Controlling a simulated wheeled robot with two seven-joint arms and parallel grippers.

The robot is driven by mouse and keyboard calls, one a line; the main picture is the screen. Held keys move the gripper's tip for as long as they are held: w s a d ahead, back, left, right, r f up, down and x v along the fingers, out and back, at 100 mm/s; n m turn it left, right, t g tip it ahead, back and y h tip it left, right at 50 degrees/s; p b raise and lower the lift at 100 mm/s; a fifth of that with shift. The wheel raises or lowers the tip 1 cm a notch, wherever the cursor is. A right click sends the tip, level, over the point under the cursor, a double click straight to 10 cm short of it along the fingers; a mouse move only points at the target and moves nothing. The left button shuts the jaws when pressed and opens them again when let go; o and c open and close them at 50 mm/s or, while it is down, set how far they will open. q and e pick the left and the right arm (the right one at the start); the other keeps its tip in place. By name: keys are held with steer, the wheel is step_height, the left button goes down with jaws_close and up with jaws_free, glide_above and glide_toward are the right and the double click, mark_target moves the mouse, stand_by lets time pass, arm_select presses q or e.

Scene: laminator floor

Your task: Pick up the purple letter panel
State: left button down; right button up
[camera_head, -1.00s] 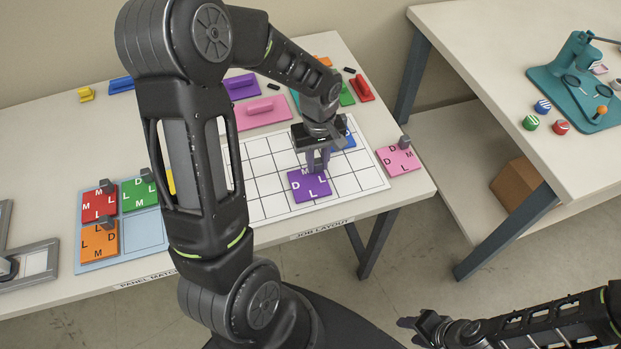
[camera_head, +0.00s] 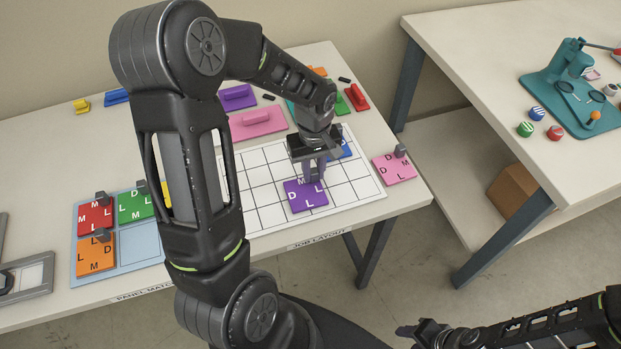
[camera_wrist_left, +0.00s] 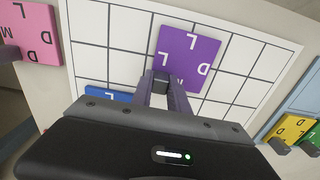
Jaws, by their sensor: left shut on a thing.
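The purple letter panel (camera_head: 306,197) shows white letters and is over the white grid board (camera_head: 262,217) marked job layout. My left gripper (camera_head: 314,176) reaches down at the panel's far edge and is shut on its dark grip block. In the left wrist view the purple panel (camera_wrist_left: 188,56) extends out from the fingertips (camera_wrist_left: 161,88), with the grip block between them. I cannot tell whether the panel touches the board or hangs just above it. My right gripper (camera_head: 421,331) is at the lower right, away from the table; its jaws are too small to judge.
A blue panel (camera_head: 344,151) is right behind the gripper on the board. A pink panel (camera_head: 394,168) lies at the table's right edge. Red, green and orange panels sit on the blue tray (camera_head: 141,254) at left. The grid's front right is clear.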

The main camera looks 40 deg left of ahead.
arm_select(q)
step_height(320, 180, up, 10)
steer(key=shift+b, duration=0.55)
steer(key=shift+f, duration=0.15)
